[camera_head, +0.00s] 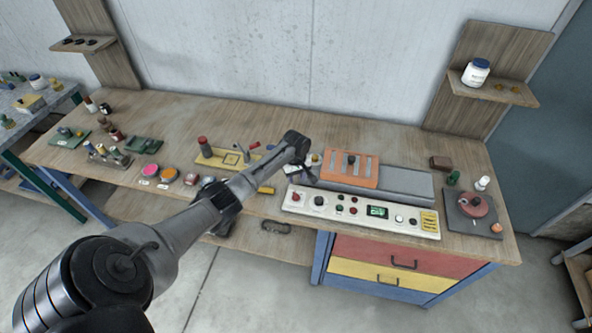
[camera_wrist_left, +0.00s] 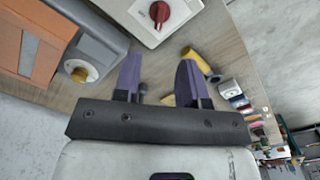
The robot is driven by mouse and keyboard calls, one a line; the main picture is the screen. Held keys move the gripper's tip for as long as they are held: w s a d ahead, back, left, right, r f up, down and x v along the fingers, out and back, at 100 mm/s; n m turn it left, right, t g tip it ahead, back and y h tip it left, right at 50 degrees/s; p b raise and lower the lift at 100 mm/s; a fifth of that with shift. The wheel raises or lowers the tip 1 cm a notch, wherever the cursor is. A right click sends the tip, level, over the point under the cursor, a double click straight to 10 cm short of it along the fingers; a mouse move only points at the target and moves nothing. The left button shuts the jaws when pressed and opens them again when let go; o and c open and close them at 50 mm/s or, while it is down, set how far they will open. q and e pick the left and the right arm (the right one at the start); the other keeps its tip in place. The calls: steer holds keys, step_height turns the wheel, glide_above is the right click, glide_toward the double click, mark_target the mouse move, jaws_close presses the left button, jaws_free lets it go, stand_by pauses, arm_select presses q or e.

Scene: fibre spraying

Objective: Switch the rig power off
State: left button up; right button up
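A white control panel (camera_head: 350,224) lies along the front edge of the wooden bench. It carries a red rotary knob (camera_head: 295,197) at its left end, a black knob, small red and green buttons, and a green-lit display (camera_head: 377,212). My left gripper (camera_head: 306,173) is above the bench just behind the panel's left end. In the left wrist view, the gripper's two purple fingers (camera_wrist_left: 159,65) are apart with nothing between them. The red knob (camera_wrist_left: 159,13) is beyond the fingertips, not touched, on its pale plate. My right gripper is not in view.
An orange slotted plate (camera_head: 347,171) sits on a grey base behind the panel. A grey pad with a round red part (camera_head: 475,205) is at the right. A yellow cylinder (camera_wrist_left: 200,62) is close to one finger. Coloured discs and small parts stand at the left.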

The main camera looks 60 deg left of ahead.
arm_select(q)
steer(key=shift+r, duration=1.15)
